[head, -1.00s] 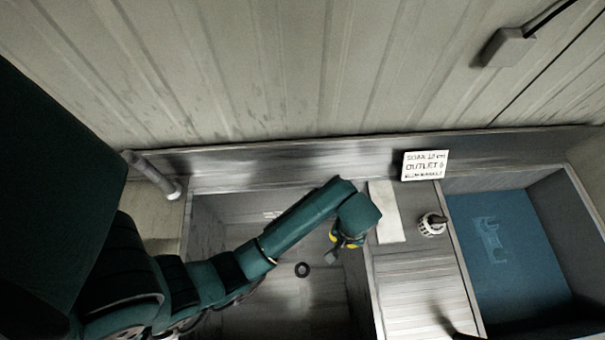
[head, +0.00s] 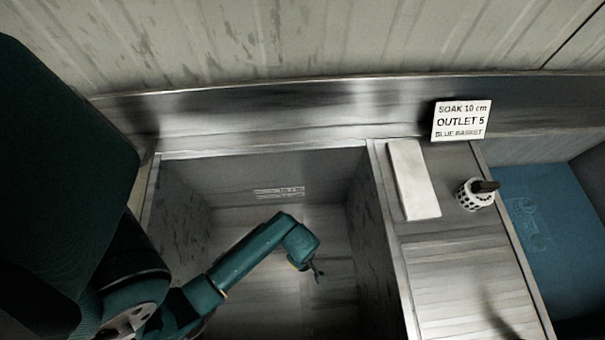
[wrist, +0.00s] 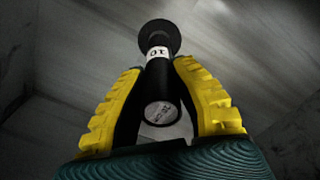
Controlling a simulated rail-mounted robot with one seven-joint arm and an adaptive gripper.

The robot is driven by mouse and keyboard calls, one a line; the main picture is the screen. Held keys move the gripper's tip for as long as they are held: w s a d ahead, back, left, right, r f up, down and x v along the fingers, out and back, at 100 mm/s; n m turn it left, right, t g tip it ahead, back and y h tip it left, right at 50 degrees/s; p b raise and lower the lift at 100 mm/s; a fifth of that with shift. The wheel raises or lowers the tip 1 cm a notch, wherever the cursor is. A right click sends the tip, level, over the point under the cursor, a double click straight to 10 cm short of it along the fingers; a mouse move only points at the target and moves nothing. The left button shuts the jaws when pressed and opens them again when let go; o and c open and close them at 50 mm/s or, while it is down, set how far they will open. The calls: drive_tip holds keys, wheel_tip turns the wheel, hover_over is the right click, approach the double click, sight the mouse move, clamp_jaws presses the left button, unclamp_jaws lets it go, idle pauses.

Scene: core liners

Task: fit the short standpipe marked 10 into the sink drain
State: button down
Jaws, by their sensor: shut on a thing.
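In the wrist view my gripper (wrist: 158,72) has its two yellow-padded fingers on either side of a black standpipe (wrist: 161,82), shut on it. The pipe has a white band marked 10, seen upside down, and a pale printed disc on its near end. Its far end meets a dark round ring (wrist: 160,32) against the grey sink floor, which looks like the drain. I cannot tell whether the pipe is inside the ring or just above it. In the head view my gripper (head: 316,272) is low inside the sink; the drain cannot be made out there.
The steel sink (head: 190,235) has a marked scale (head: 279,191) on its back wall. To the right are a pale slab (head: 413,180), a white perforated fitting with a dark handle (head: 476,194), a sign reading SOAK 10 cm, OUTLET 5, BLUE BASKET (head: 461,120), and a blue-bottomed basin (head: 560,230).

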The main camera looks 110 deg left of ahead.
wheel_tip(320, 180, down, 5)
drive_tip(key=shift+f+b, duration=0.2)
drive_tip(key=shift+b, duration=0.9)
drive_tip(key=shift+r, duration=0.1)
drive_tip(key=c, duration=0.9)
unclamp_jaws()
drive_tip(key=shift+r, duration=0.1)
wheel_tip(320, 180, up, 12)
drive_tip(key=p, duration=0.5)
